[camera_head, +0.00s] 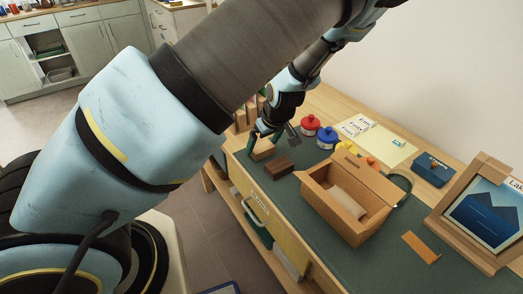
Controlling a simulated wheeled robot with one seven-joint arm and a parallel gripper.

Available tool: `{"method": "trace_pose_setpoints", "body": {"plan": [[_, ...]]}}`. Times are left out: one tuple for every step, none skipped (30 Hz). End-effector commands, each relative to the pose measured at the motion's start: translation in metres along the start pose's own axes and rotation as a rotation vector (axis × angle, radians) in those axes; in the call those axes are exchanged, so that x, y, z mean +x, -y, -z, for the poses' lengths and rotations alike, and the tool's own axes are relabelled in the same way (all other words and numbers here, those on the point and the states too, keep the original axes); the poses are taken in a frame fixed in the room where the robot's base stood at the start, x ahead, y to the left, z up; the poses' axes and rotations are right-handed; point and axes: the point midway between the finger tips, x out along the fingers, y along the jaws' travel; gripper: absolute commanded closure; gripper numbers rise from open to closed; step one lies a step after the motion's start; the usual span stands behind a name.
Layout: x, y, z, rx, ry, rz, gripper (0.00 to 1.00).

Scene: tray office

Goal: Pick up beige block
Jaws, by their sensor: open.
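The beige block (263,150) is a small light wooden block lying on the green mat near the table's front left edge. A dark brown block (279,168) lies just in front of it. My gripper (273,139) is open above and around the beige block's far side, one finger to the left of it and the other to the right. Part of the block's top is hidden by the gripper. I cannot tell whether the fingers touch it.
Red (310,125) and blue (327,138) pots stand behind. The mat (314,250) is bare in front.

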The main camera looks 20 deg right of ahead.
Motion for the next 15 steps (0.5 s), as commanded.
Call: {"method": "trace_pose_setpoints", "body": {"plan": [[0.0052, 0.0005, 0.0003, -0.001, 0.000, 0.001, 0.00], [0.0067, 0.0004, 0.0003, -0.001, 0.000, 0.000, 0.00], [0.0079, 0.0001, 0.0001, -0.001, 0.000, 0.000, 0.00], [0.0083, 0.0000, 0.0000, -0.001, 0.000, -0.001, 0.00], [0.0084, -0.0001, -0.0001, 0.000, 0.000, -0.001, 0.00], [0.0083, -0.0002, -0.0001, 0.000, 0.000, -0.001, 0.00], [0.0082, -0.0002, -0.0001, 0.000, 0.000, -0.001, 0.00], [0.0081, -0.0002, -0.0001, 0.000, 0.000, -0.001, 0.00], [0.0081, -0.0001, -0.0001, 0.000, 0.000, -0.001, 0.00], [0.0081, -0.0002, -0.0001, 0.000, 0.000, -0.001, 0.01], [0.0080, -0.0001, -0.0001, 0.000, 0.000, -0.001, 0.05], [0.0080, -0.0001, -0.0001, 0.000, 0.000, -0.001, 0.09], [0.0080, -0.0001, -0.0001, 0.000, 0.000, -0.001, 0.12], [0.0080, -0.0001, 0.0000, 0.000, 0.000, -0.001, 0.16], [0.0079, -0.0001, 0.0000, 0.000, 0.000, -0.001, 0.20]]}}
